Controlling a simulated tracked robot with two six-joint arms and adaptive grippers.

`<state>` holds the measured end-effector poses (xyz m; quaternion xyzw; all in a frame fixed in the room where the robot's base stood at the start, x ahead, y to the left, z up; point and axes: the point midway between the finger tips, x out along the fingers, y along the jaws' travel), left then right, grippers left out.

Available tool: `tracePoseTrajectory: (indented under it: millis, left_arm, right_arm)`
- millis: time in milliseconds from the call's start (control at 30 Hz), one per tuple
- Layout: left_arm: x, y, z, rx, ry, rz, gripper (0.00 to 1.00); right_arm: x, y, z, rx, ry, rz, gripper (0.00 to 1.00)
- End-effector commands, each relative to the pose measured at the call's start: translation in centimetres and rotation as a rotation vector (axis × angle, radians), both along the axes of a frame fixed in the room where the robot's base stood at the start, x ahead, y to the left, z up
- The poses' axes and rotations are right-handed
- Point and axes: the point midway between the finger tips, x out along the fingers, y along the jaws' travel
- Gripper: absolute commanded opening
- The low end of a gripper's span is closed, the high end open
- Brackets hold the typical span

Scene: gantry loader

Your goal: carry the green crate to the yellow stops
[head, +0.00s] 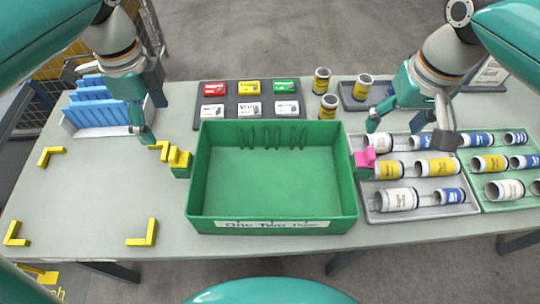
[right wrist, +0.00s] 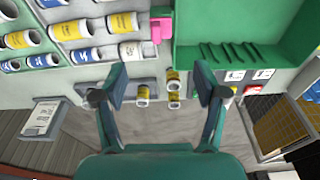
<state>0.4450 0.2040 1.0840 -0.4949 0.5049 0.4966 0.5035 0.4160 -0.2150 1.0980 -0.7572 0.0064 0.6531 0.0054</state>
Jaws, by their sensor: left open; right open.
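The green crate (head: 272,180) stands empty on the middle of the table, with a white label on its front wall. It has a yellow handle (head: 180,160) on its left side and a pink handle (head: 365,158) on its right side. The yellow stops (head: 143,233) are corner pieces marking an area on the left of the table. My left gripper (head: 148,118) is open above the table, behind and left of the yellow handle. My right gripper (head: 408,128) is open above the grey tray, right of the pink handle. The right wrist view shows its spread fingers (right wrist: 160,95) with nothing between them.
A grey tray (head: 372,213) and a green tray (head: 492,207) of cans lie to the right. A dark board (head: 234,98) with small boxes and several loose cans sits behind the crate. A rack of blue plates (head: 98,104) stands back left. The area between the stops is clear.

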Motion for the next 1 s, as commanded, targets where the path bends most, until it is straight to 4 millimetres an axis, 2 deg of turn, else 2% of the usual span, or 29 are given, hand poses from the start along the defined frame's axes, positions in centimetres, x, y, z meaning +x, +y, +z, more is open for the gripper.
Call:
tracePoseTrajectory:
  millis: [433,567,767,1000]
  left_arm:
    - [-0.1,0.4,-0.1,0.0,0.0,0.01,0.79]
    - [-0.1,0.4,-0.6,0.0,0.001,0.011,0.79]
    - [-0.2,0.4,-3.0,0.001,0.004,0.01,0.79]
    - [-0.2,0.4,-7.7,0.0,0.005,0.011,0.79]
  right_arm:
    - [0.3,0.3,-0.1,0.001,0.0,0.009,0.72]
    - [0.4,0.3,-0.7,0.0,0.002,0.01,0.72]
    - [0.6,0.3,-3.1,-0.001,0.006,0.01,0.72]
    - [1.3,0.3,-7.7,-0.001,0.006,0.009,0.72]
